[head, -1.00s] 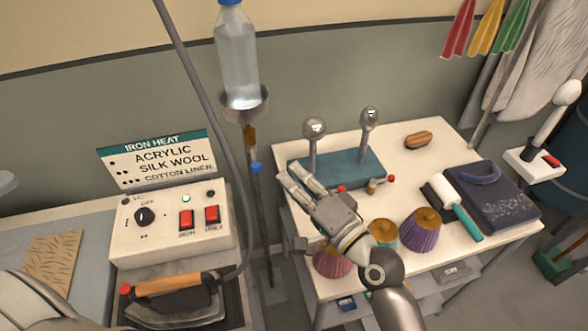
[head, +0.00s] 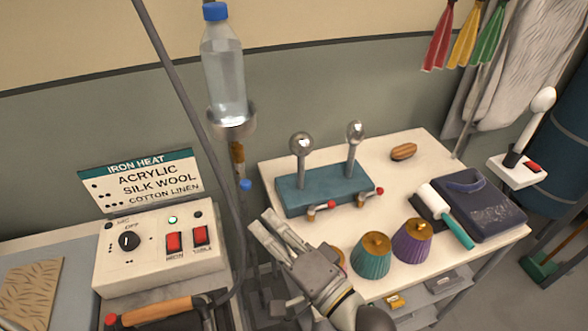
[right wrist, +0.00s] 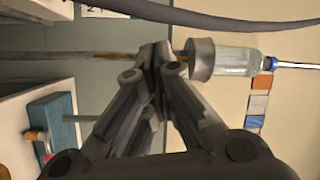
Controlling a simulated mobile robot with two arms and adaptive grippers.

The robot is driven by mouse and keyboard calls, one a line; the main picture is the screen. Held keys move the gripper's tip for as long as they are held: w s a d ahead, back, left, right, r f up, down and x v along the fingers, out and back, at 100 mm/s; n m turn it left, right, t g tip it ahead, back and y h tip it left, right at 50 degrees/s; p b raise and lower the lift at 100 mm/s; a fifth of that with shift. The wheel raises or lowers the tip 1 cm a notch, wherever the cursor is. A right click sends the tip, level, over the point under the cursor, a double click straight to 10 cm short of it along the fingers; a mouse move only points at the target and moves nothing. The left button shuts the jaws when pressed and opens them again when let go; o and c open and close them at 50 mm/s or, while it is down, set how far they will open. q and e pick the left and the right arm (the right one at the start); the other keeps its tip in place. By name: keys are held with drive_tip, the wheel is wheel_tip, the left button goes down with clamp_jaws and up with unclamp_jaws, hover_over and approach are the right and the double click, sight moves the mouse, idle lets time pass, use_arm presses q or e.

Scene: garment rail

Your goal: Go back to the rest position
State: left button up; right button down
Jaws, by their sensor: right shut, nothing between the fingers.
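My right gripper (head: 268,232) is in front of the left front edge of the white table (head: 428,150) in the head view. Its fingers point up and to the left, and it holds nothing. In the right wrist view its fingers (right wrist: 160,60) meet at the tips, with the bottle holder behind them. My left gripper is not in view.
A blue block with two metal balls on posts (head: 322,190) stands on the table. Teal (head: 371,255) and purple (head: 412,241) cones stand at its front. A control box (head: 160,245), an iron (head: 165,310) and a hanging water bottle (head: 224,70) are at left.

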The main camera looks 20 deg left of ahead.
drive_tip(key=s+d+f+n+g+h, duration=0.1)
drive_tip(key=s+d+f+n+h, duration=0.1)
drive_tip(key=d+f+h, duration=0.5)
drive_tip(key=s+d+f+n+g+h, duration=0.1)
drive_tip(key=d+f+n+g+h, duration=0.1)
drive_tip(key=d+f, duration=0.8)
drive_tip(key=s+d+f+g+h, duration=0.1)
drive_tip(key=s+d+f+h, duration=0.15)
drive_tip(key=d, duration=0.35)
drive_tip(key=s+d+f+n+g+h, duration=0.1)
drive_tip(key=s+d+h, duration=0.1)
drive_tip(key=s+d, duration=0.25)
drive_tip(key=s+d+f+g+h, duration=0.1)
drive_tip(key=s+d+f+h, duration=0.1)
drive_tip(key=d, duration=0.5)
drive_tip(key=s+f+g+b, duration=0.2)
drive_tip(key=s+f, duration=0.1)
drive_tip(key=f, duration=2.8)
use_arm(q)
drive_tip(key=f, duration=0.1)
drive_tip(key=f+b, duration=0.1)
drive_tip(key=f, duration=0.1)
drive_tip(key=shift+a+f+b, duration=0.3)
use_arm(e)
drive_tip(key=s+d+f+g, duration=0.1)
drive_tip(key=s+d+f, duration=0.2)
drive_tip(key=s+f, duration=1.2)
drive_tip(key=shift+s+d+h, duration=0.15)
drive_tip(key=shift+s+h, duration=0.2)
drive_tip(key=shift+s, duration=0.15)
